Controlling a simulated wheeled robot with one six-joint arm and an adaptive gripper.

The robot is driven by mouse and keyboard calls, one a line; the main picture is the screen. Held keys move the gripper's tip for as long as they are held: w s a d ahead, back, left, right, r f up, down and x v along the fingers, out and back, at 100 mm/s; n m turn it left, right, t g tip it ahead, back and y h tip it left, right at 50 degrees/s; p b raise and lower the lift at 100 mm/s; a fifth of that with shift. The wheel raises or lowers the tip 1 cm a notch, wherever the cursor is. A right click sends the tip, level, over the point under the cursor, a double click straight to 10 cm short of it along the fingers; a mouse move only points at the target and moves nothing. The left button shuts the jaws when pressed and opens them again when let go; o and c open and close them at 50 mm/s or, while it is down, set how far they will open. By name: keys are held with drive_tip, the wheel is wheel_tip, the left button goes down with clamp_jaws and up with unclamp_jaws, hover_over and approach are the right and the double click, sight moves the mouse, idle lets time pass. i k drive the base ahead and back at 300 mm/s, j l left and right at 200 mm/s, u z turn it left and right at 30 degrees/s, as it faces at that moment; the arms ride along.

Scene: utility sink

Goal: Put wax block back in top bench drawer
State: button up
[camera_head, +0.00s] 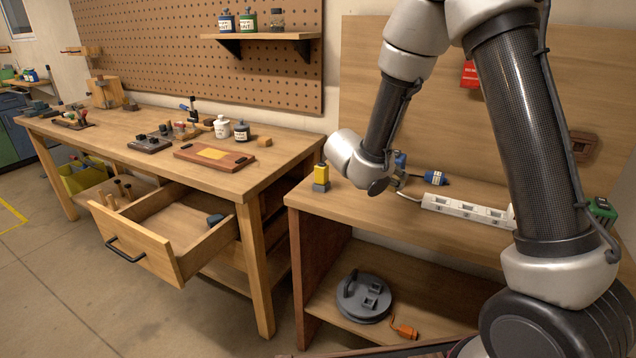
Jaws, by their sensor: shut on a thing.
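The top bench drawer (136,239) is pulled out of the left workbench, with its black handle facing the lower left. A small dark blue-grey object (215,219) lies inside it near the right side, and the rest of the visible floor is mostly bare. I cannot pick out the wax block for certain. A small tan block (264,142) sits on the left bench top near its right end; I cannot tell if it is wax. My arm's wrist hangs over the right bench.
The left bench top (110,127) holds tools, jars and a wooden board (214,155). On the right bench stand a yellow item with a grey base (321,175) and a white power strip (467,211). A grey round object (363,298) sits on the lower shelf. Floor before the drawer is clear.

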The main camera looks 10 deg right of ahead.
sight(196, 216)
drive_tip(key=j+z, duration=0.2)
drive_tip(key=j, duration=0.9)
drive_tip(key=j+z, duration=0.2)
drive_tip(key=j, duration=0.85)
drive_tip(key=i+j+z, duration=0.1)
drive_tip(key=j+z, duration=0.25)
drive_tip(key=j, duration=1.1)
drive_tip(key=j+z, duration=0.3)
drive_tip(key=j, duration=1.15)
